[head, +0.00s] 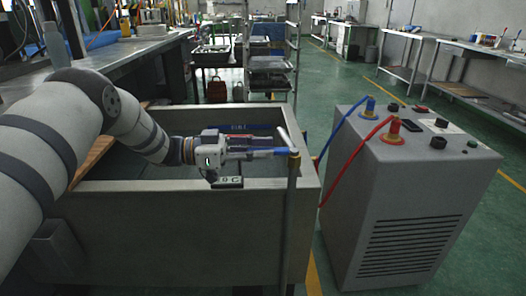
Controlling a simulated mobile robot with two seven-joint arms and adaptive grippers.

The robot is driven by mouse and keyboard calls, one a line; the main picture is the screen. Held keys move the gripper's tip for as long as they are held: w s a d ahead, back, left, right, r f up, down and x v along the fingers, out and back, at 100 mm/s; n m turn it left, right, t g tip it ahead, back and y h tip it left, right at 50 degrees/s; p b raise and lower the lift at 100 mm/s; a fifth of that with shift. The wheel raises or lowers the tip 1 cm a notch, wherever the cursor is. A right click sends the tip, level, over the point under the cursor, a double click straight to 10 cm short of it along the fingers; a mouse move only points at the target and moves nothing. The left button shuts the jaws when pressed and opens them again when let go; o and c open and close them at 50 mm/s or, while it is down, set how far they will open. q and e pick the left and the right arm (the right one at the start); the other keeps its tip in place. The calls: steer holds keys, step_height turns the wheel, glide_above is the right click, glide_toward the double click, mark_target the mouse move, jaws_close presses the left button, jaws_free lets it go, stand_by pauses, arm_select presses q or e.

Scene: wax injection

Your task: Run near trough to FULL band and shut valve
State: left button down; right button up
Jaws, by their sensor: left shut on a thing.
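The near trough (190,226) is a large grey open tank in front of me. A blue band with small marks (238,129) shows on its inner far wall, partly behind my arm; the liquid level is hard to read. My right gripper is out of view.
A grey machine (410,190) with blue and red hoses stands to the right. A wooden board (92,160) lies at the trough's left. Shelving (270,64) and benches are behind.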

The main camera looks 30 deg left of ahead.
arm_select(q)
steer(key=c, duration=1.5)
jaws_free()
steer(key=v, duration=1.2)
